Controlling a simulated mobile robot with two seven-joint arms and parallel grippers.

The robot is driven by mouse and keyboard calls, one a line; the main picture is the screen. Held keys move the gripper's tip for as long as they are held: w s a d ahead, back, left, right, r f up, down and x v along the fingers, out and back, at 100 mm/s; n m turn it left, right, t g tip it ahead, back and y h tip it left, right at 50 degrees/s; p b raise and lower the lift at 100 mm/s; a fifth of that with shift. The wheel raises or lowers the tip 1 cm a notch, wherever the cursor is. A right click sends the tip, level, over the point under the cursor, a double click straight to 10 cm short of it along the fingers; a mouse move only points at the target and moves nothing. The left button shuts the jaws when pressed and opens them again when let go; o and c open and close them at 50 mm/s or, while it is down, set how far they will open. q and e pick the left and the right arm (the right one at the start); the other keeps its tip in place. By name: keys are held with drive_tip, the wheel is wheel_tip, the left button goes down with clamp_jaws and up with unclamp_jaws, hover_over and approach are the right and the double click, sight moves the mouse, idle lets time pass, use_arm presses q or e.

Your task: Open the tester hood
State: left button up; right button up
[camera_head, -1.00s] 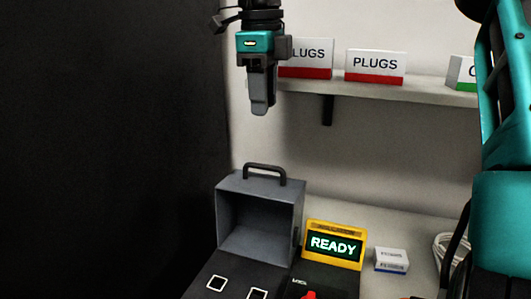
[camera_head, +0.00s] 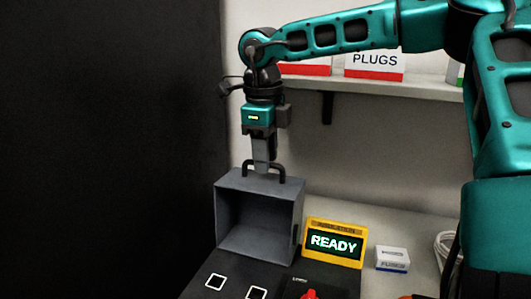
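The grey tester hood (camera_head: 230,183) stands at the back of the black tester base (camera_head: 240,274), its hollow side facing me. A dark handle (camera_head: 282,170) rises from the hood's top edge. My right gripper (camera_head: 263,169) points straight down with its fingertips at the handle, overlapping it in the picture. The fingers show edge-on, so I cannot tell whether they are open or shut on the handle. My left gripper is not in view.
A yellow display (camera_head: 335,241) reading READY stands right of the hood. A small white and blue box (camera_head: 392,259) and a white cable (camera_head: 442,244) lie farther right. A shelf (camera_head: 400,89) with label boxes is behind my arm. A dark panel (camera_head: 110,150) fills the left.

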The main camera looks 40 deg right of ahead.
drive_tip(key=shift+c, duration=0.4)
clamp_jaws()
